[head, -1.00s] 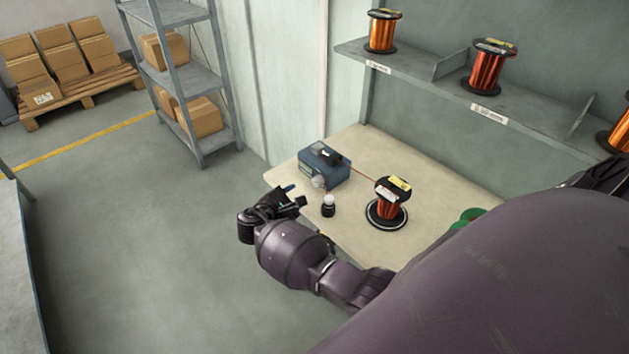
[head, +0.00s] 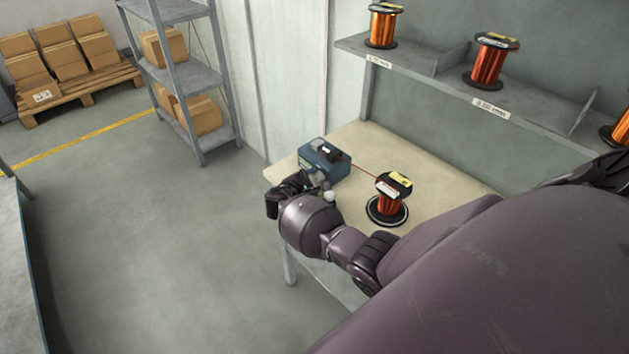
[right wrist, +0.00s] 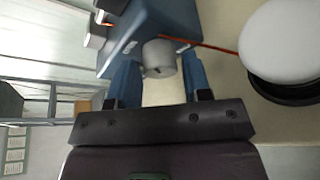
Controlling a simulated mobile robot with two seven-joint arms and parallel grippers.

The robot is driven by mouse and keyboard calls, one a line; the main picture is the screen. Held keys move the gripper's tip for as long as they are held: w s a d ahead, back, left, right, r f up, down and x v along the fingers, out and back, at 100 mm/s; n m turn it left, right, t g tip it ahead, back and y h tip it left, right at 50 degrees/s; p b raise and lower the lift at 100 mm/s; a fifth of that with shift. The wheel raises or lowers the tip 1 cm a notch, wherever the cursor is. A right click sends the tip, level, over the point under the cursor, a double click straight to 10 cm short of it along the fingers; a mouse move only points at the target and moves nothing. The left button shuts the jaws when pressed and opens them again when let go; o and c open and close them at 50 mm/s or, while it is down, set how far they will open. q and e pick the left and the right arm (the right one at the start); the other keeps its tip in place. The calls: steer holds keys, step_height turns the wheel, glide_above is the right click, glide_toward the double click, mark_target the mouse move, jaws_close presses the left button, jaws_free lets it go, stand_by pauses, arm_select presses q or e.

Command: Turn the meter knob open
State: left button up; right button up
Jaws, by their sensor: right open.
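The meter is a blue box (head: 325,158) on the far left part of the beige table. Its grey round knob (right wrist: 159,58) faces my right gripper (right wrist: 160,78) in the right wrist view. The two blue fingers are open, one on each side of the knob. I cannot tell whether they touch it. In the head view, my right gripper (head: 308,187) is at the front of the meter, and my wrist partly hides it. A thin copper-red wire (right wrist: 215,48) runs from the meter to a copper wire spool (head: 390,200). My left gripper is not in view.
A white-topped black object (right wrist: 285,45) stands right beside the gripper; in the head view my arm hides most of it. The table (head: 362,140) is bare behind the meter. A wall shelf (head: 430,80) holds more copper spools. The floor left of the table is clear.

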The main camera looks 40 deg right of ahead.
steer(key=shift+w+d+f, duration=0.1)
steer(key=shift+w+d, duration=0.05)
steer(key=shift+d, duration=0.25)
steer(key=c, duration=0.6)
steer(key=shift+c, duration=0.2)
